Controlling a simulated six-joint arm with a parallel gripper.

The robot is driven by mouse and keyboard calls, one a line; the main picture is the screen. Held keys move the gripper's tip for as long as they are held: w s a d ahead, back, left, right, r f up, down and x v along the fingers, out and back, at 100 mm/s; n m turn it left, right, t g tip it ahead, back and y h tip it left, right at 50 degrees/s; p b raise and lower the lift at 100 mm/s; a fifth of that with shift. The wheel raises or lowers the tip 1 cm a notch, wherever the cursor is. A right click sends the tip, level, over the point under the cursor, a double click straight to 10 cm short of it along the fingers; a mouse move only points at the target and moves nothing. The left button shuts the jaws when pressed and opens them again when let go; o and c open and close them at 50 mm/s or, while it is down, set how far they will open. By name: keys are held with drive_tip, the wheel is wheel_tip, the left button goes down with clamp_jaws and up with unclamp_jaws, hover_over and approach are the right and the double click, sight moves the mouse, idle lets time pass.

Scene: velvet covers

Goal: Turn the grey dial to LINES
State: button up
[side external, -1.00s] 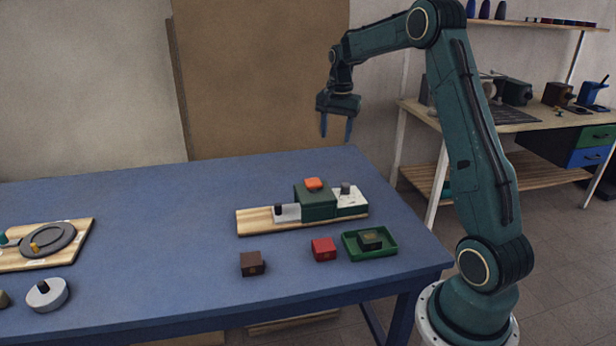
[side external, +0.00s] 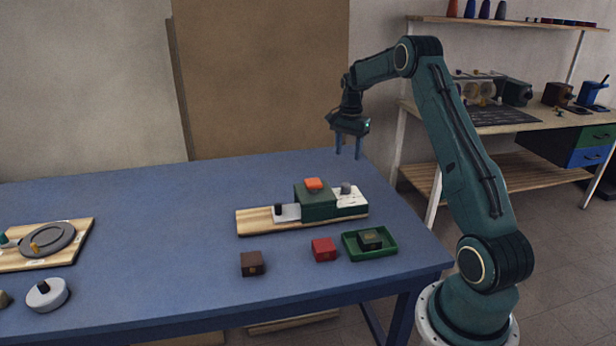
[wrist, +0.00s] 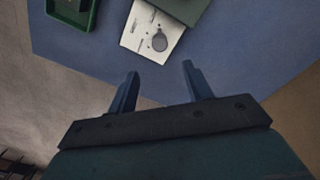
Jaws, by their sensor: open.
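The grey dial (side external: 346,188) stands on a white panel (side external: 353,199) at the right end of a wooden board on the blue table. In the wrist view the round grey dial (wrist: 159,42) shows on its white panel (wrist: 141,33), with small dark markings too small to read. My gripper (side external: 348,157) hangs in the air above the far right part of the table, beyond and above the dial. Its two blue fingers (wrist: 160,88) are apart with nothing between them, and they do not touch the dial.
A green block with an orange button (side external: 314,184) stands directly left of the dial panel. A black knob (side external: 278,209) is on the board's left end. Near the front are a brown block (side external: 252,264), a red block (side external: 324,249) and a green tray (side external: 388,251) holding a dark block.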

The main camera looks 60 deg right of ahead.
sight(346, 184)
wheel_tip(346, 184, down, 12)
drive_tip(key=shift+f, duration=0.2)
idle(0.4)
drive_tip(key=shift+c, duration=0.2)
drive_tip(key=c, duration=0.9)
